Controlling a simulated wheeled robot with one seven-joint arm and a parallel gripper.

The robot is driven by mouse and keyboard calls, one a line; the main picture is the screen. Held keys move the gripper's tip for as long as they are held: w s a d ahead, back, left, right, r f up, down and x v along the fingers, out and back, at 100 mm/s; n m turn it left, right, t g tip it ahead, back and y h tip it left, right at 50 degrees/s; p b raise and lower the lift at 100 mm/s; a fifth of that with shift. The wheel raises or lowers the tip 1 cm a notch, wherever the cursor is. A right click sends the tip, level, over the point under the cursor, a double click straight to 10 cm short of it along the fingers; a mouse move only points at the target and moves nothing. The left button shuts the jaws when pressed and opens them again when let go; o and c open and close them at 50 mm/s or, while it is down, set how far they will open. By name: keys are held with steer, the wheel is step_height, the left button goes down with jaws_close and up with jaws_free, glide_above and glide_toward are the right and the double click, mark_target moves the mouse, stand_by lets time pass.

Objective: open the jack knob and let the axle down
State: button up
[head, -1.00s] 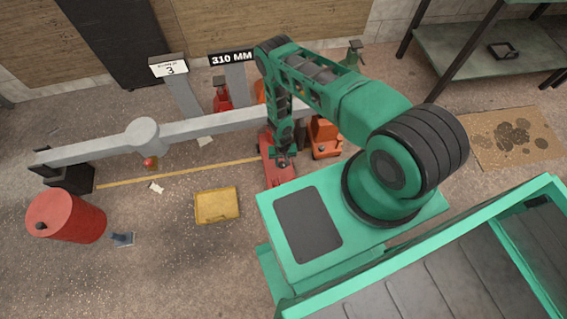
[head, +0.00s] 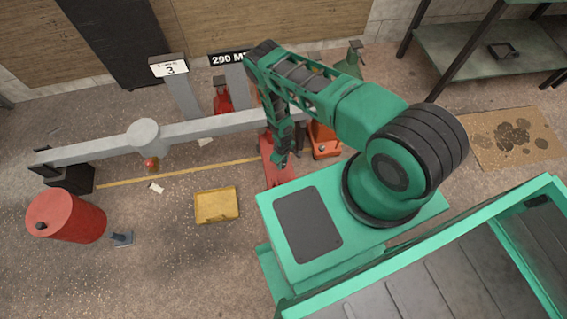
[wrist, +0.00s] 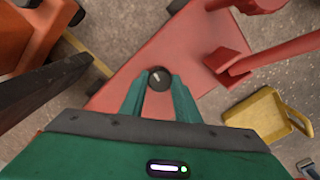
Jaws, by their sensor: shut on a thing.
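The jack (head: 277,168) is a red floor jack standing under the grey axle beam (head: 200,129). Its knob (wrist: 159,77) is a small black disc with a white mark, on the red jack body in the wrist view. My gripper (wrist: 158,88) is shut on the knob, one green finger on each side. In the head view my gripper (head: 280,158) is low over the jack and its fingertips are too small to make out. My arm hides part of the axle's right side. A sign (head: 229,59) behind the axle shows 200 and a partly covered unit.
A yellow tray (head: 217,205) lies on the floor left of the jack. An orange block-like stand (head: 323,141) is close on the jack's right. Another sign (head: 169,67) reads 3.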

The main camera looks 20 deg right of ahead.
mark_target(283, 164)
steer(key=shift+s+d+n, duration=0.1)
steer(key=shift+d+n, duration=0.05)
steer(key=shift+n, duration=0.15)
stand_by(0.4)
steer(key=o, duration=1)
steer(key=shift+o, duration=0.2)
step_height(283, 164, up, 11)
steer(key=shift+f, duration=0.15)
